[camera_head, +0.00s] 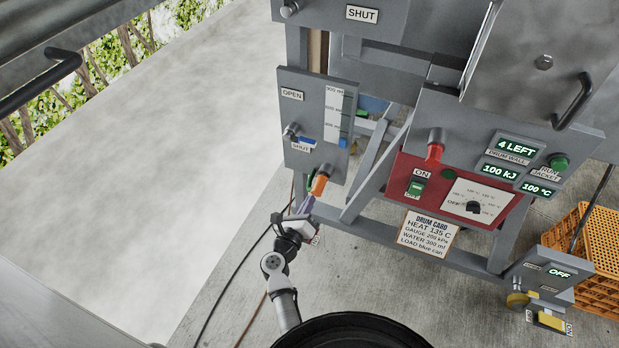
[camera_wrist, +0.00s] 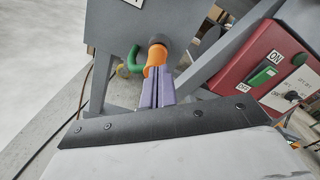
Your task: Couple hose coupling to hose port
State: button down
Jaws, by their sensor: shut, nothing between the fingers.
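The orange hose coupling (camera_head: 319,185) sits at the lower edge of the grey panel and also shows in the wrist view (camera_wrist: 155,60). It is up against the dark round hose port (camera_wrist: 157,42) on the panel; I cannot tell how deeply it is seated. A short green curved hose or handle (camera_wrist: 134,61) shows beside it on the left. My gripper (camera_wrist: 158,90) has purple fingers that are shut and empty. Their tips are right below the coupling, close to or touching it. In the head view my gripper (camera_head: 307,205) points up at the coupling.
The grey panel (camera_head: 312,125) carries OPEN and SHUT labels and a gauge. A red panel (camera_head: 430,195) with an ON switch stands to the right, near a diagonal grey brace (camera_head: 378,165). Orange crates (camera_head: 590,235) are at far right. Pale open floor lies left.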

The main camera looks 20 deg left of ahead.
notch_tip(320, 180, up, 19)
jog(key=p, duration=0.4)
jog(key=shift+w+f, duration=0.15)
